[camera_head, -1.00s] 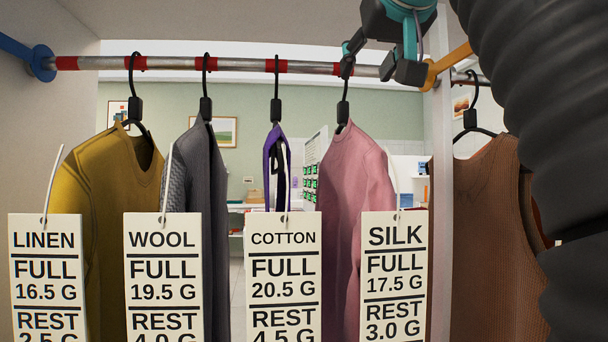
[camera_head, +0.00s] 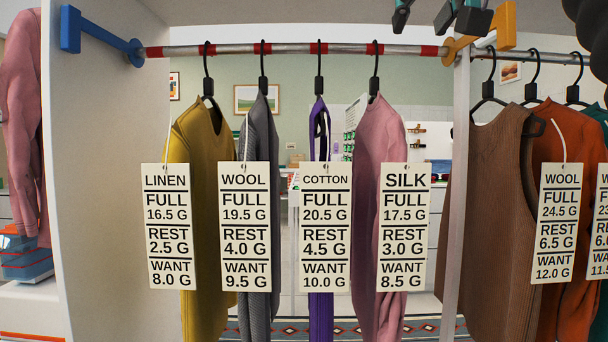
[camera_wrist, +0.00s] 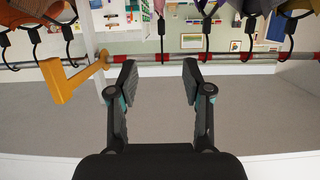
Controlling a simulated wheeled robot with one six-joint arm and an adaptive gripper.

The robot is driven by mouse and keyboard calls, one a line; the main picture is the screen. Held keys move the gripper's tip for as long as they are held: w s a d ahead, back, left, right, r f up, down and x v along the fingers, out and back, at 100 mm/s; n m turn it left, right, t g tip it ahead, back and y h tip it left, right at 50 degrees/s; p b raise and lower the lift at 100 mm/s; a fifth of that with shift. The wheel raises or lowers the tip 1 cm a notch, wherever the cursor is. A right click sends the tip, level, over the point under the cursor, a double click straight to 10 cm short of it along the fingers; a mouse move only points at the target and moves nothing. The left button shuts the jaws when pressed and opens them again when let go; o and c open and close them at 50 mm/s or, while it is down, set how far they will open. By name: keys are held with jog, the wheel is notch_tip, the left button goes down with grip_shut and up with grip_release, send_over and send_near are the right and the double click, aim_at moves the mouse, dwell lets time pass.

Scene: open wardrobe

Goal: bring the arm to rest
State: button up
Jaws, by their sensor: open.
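My gripper (camera_head: 437,14) shows at the top edge of the head view, above the rail and near its right end. In the wrist view, my gripper (camera_wrist: 158,82) has its two dark fingers spread apart with nothing between them. The striped rail (camera_head: 290,49) runs past the fingertips in the wrist view (camera_wrist: 160,58). A pink garment (camera_head: 380,140) with the SILK tag (camera_head: 404,228) hangs on the rail below my gripper, apart from it. Most of my arm is out of the head view.
A yellow garment (camera_head: 200,240), a grey one (camera_head: 262,130) and a purple one (camera_head: 318,310) hang to the left. An orange bracket (camera_head: 505,25) holds the rail's right end; a blue bracket (camera_head: 100,35) holds the left. Brown (camera_head: 488,200) and rust (camera_head: 570,130) garments hang beyond the divider (camera_head: 458,150).

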notch_tip(320, 180, down, 14)
jog(key=w+g, duration=0.1)
jog(key=g, duration=0.2)
jog(key=s+f+g, duration=0.2)
jog(key=s+f, duration=0.3)
jog(key=f, duration=1.1)
jog(key=s+f+g, duration=0.2)
jog(key=s+f, duration=0.2)
jog(key=f, duration=1.1)
jog(key=s+f+g, duration=0.2)
jog(key=s+f, duration=0.3)
jog(key=f, duration=1.1)
jog(key=shift+s+f, duration=0.35)
jog(key=shift+c, duration=0.3)
